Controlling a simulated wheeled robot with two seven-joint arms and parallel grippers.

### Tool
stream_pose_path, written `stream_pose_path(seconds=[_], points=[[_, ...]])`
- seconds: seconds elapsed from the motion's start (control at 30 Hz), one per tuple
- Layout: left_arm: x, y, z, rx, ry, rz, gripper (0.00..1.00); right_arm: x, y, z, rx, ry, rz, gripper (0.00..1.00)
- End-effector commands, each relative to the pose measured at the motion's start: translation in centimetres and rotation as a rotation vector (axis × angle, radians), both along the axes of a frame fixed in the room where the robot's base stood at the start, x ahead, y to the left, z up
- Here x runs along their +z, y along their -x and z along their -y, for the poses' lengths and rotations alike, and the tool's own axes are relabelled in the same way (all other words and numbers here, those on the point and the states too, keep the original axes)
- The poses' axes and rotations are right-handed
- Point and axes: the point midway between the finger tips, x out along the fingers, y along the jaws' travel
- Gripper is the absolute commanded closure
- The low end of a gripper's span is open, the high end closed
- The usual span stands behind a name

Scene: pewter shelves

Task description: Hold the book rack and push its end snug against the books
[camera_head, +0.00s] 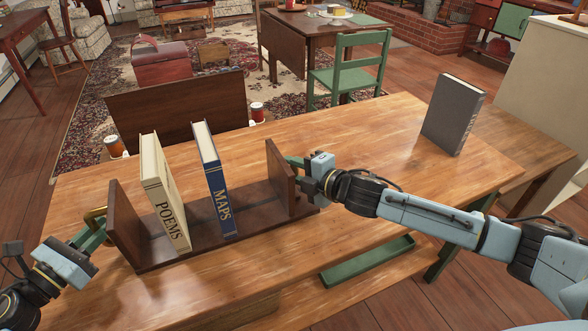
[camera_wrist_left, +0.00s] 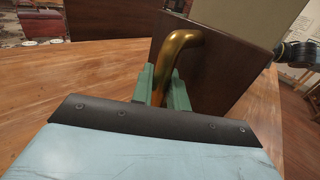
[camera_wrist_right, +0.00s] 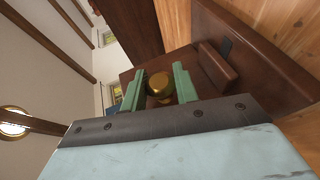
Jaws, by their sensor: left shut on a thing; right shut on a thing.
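The dark wooden book rack (camera_head: 258,212) stands on the table. Its left end (camera_head: 127,228) and right end (camera_head: 281,178) are upright. A cream POEMS book (camera_head: 165,195) and a blue MAPS book (camera_head: 214,180) stand in it, both tilted, with gaps between them and to both ends. My left gripper (camera_head: 97,232) is shut on the brass handle (camera_wrist_left: 180,42) on the left end's outer face. My right gripper (camera_head: 298,162) is shut on the brass knob (camera_wrist_right: 160,87) on the right end; its fingers (camera_wrist_right: 160,92) flank the knob in the right wrist view.
A dark grey book (camera_head: 453,115) stands upright at the table's far right. A shallow green tray (camera_head: 368,262) lies at the near edge, below my right arm. The wooden tabletop (camera_head: 350,150) behind the rack is clear. A dark chair back or panel (camera_head: 175,110) stands beyond it.

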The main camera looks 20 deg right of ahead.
Motion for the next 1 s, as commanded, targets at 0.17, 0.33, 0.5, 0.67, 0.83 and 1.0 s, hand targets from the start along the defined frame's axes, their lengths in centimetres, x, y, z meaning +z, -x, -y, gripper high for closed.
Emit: stream_pose_path(seconds=[0.17,0.33,0.5,0.67,0.83,1.0], points=[[0.0,0.0,0.0,0.000,-0.001,-0.001,1.00,0.0,0.0,-2.8,0.004,-0.007,0.001,1.00],[0.0,0.0,0.0,-0.001,0.000,0.000,1.00,0.0,0.0,-7.9,0.005,-0.011,-0.001,1.00],[0.0,0.0,0.0,-0.001,0.000,0.000,1.00,0.0,0.0,-11.7,0.004,-0.006,-0.001,1.00],[0.0,0.0,0.0,-0.001,0.000,0.000,1.00,0.0,0.1,-13.2,0.003,-0.005,-0.002,1.00],[0.0,0.0,0.0,-0.001,0.001,-0.001,1.00,-0.1,0.1,-13.4,0.003,-0.002,-0.002,1.00],[0.0,0.0,0.1,-0.001,0.001,-0.001,1.00,-0.1,0.1,-13.4,0.003,-0.002,-0.002,0.69]])
